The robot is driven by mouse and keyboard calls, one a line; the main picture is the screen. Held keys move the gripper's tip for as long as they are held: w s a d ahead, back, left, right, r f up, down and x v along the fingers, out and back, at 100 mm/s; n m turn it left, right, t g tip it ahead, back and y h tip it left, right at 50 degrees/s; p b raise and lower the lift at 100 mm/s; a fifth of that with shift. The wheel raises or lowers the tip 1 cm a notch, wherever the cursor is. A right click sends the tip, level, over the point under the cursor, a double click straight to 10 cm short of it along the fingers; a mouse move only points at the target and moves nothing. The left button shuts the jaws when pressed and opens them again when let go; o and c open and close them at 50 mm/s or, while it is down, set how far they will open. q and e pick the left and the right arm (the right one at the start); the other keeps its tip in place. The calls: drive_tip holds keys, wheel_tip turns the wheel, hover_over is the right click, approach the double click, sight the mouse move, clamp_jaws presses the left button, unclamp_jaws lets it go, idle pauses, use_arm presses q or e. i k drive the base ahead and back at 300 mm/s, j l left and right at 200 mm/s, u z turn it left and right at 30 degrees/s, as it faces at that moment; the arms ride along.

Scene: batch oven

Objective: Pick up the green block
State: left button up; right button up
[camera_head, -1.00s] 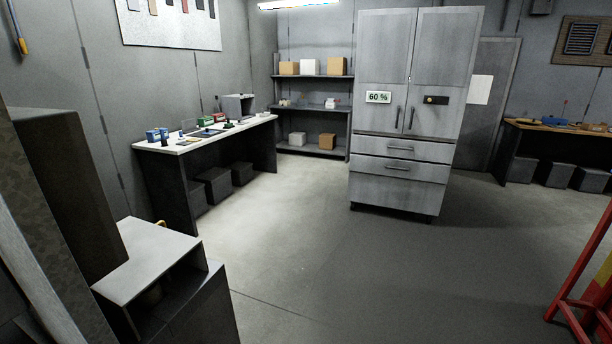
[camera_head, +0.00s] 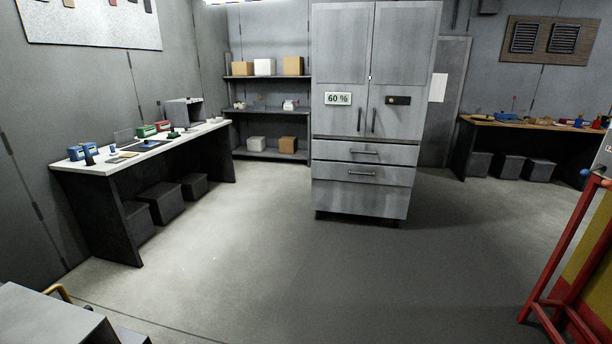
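No thing in view is clearly the green block. On the white-topped workbench (camera_head: 205,131) at the left, a small green item (camera_head: 146,131) stands near the back, beside a red one (camera_head: 162,125). A small dark green item (camera_head: 173,133) sits to the right of them. All are far off and too small to identify surely. Neither of my grippers shows in the head view.
A tall grey cabinet (camera_head: 364,205) marked 60 % stands ahead, shelves (camera_head: 265,112) to its left. A brown-topped bench (camera_head: 478,121) is at right. A red frame (camera_head: 560,250) stands front right, a low white-topped unit (camera_head: 40,318) front left. The middle floor is clear.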

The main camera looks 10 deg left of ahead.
sight(172, 135)
drive_tip(key=i+z, duration=0.1)
drive_tip(key=i, duration=0.7)
drive_tip(key=i+u, duration=0.25)
drive_tip(key=i, duration=0.5)
drive_tip(key=i+u, duration=0.25)
drive_tip(key=i, duration=0.15)
drive_tip(key=i+l+u, duration=0.1)
drive_tip(key=i+u, duration=0.2)
drive_tip(key=i+l+u, duration=0.1)
drive_tip(key=i+u, duration=0.4)
drive_tip(key=i, duration=0.55)
drive_tip(key=i+u, duration=0.15)
drive_tip(key=i, duration=0.55)
drive_tip(key=i+l+u, duration=0.15)
drive_tip(key=i, duration=0.55)
drive_tip(key=i+l+u, duration=0.2)
drive_tip(key=i, duration=0.55)
drive_tip(key=i+l+u, duration=0.1)
drive_tip(key=i+u, duration=0.25)
drive_tip(key=i+l+u, duration=0.35)
drive_tip(key=i, duration=0.25)
drive_tip(key=i+l+u, duration=0.25)
drive_tip(key=i+u, duration=0.15)
